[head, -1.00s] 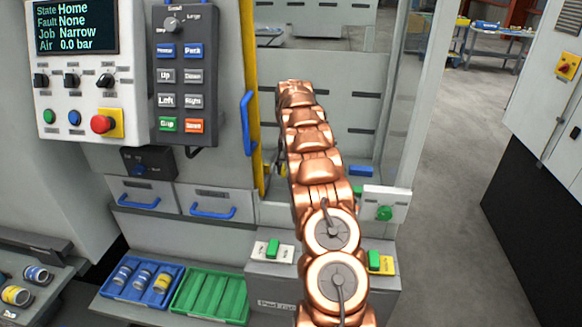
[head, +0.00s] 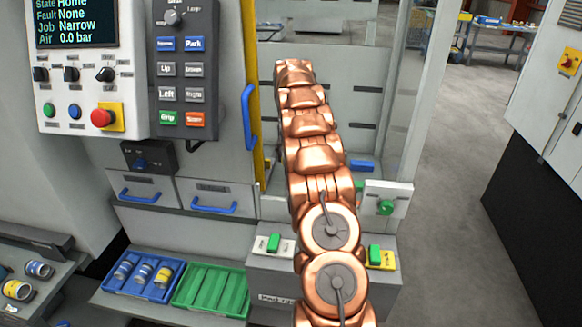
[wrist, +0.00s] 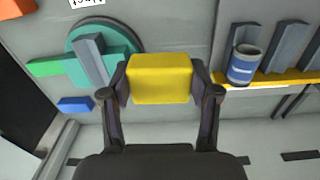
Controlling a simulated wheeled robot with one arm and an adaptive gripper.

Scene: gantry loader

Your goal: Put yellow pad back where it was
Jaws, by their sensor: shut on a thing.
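The yellow pad (wrist: 160,80) is a block held between the two fingers of my gripper (wrist: 160,88) in the wrist view. My gripper is shut on it. The pad appears raised in front of a grey panel inside the machine. In the head view my copper arm reaches into the machine's opening, and it hides my gripper and the pad. A teal round fixture (wrist: 108,62) with a grey bar across it lies left of the pad in the wrist view. A green block (wrist: 45,67) and a blue block (wrist: 75,104) are beside it.
A blue-banded can (wrist: 243,64) stands among grey blocks on a yellow-edged ledge (wrist: 285,80) at right. The head view shows the control panel (head: 78,70), a blue door handle (head: 248,117), a blue tray (head: 118,287) of cans and an empty green tray (head: 208,305).

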